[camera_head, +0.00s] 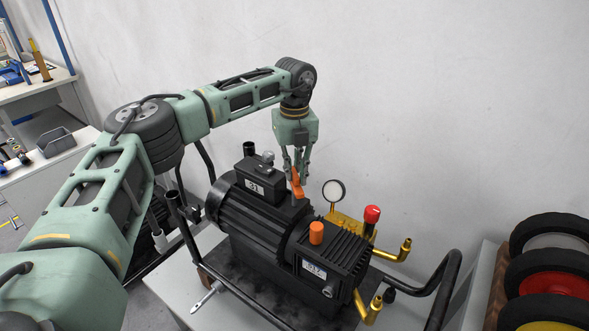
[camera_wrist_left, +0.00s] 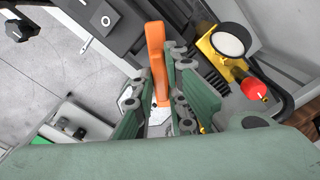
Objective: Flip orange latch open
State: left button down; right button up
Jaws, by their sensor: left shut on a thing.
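My left gripper (camera_head: 297,177) comes down from above and is shut on the latch. In the left wrist view the orange latch (camera_wrist_left: 156,60) runs up from between the green fingers of my left gripper (camera_wrist_left: 160,105). The latch's lower end is partly hidden between the fingers. My right gripper is in neither view.
A round gauge (camera_head: 334,190), a red-topped knob (camera_head: 372,214) and brass pipes (camera_head: 395,254) sit right of the latch. An orange cap (camera_head: 316,232) stands nearer. A black tube frame surrounds the pump. Wheels (camera_head: 548,270) stand at the right.

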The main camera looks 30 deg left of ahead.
pick_arm(q)
jog(key=m, duration=0.9)
jog(key=shift+m, duration=0.4)
jog(key=shift+r+m, duration=0.1)
jog(key=shift+m, duration=0.2)
jog(key=c, duration=1.8)
grip_release()
jog(key=shift+o, duration=0.2)
notch_tip(320, 180, up, 12)
